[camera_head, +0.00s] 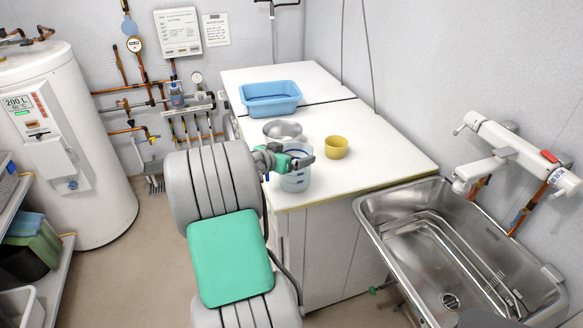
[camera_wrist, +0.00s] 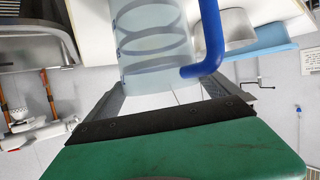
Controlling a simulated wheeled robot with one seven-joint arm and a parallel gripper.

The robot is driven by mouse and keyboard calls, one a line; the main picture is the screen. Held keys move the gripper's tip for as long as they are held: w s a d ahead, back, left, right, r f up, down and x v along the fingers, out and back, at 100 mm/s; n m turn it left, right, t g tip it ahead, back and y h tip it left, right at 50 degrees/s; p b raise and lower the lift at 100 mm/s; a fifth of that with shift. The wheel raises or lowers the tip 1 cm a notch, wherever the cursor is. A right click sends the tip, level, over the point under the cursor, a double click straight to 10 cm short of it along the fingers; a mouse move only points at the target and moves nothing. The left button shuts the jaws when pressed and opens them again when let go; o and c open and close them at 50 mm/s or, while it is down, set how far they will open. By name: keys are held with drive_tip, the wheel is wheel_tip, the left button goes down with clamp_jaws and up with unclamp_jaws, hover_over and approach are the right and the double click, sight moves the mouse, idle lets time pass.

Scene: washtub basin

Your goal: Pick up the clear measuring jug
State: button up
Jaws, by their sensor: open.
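The clear measuring jug (camera_head: 295,181) stands near the front left edge of the white worktop (camera_head: 392,160). In the wrist view the jug (camera_wrist: 150,45) has faint rings and a bright blue handle (camera_wrist: 212,35) on its right side. My gripper (camera_head: 293,160) is at the jug and hides part of its top in the head view. In the wrist view my gripper (camera_wrist: 163,88) is open, with one finger on either side of the jug's outline. I cannot tell whether either finger touches it.
A yellow bowl (camera_head: 336,147) stands just right of the jug. A metal bowl (camera_head: 283,130) and a blue basin (camera_head: 270,97) are behind it. A steel sink (camera_head: 440,260) with a wall tap (camera_head: 490,155) is at the right. The worktop's right side is clear.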

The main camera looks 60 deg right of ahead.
drive_tip(key=shift+d+f, duration=0.15)
drive_tip(key=shift+d, duration=0.15)
drive_tip(key=c, duration=1.6)
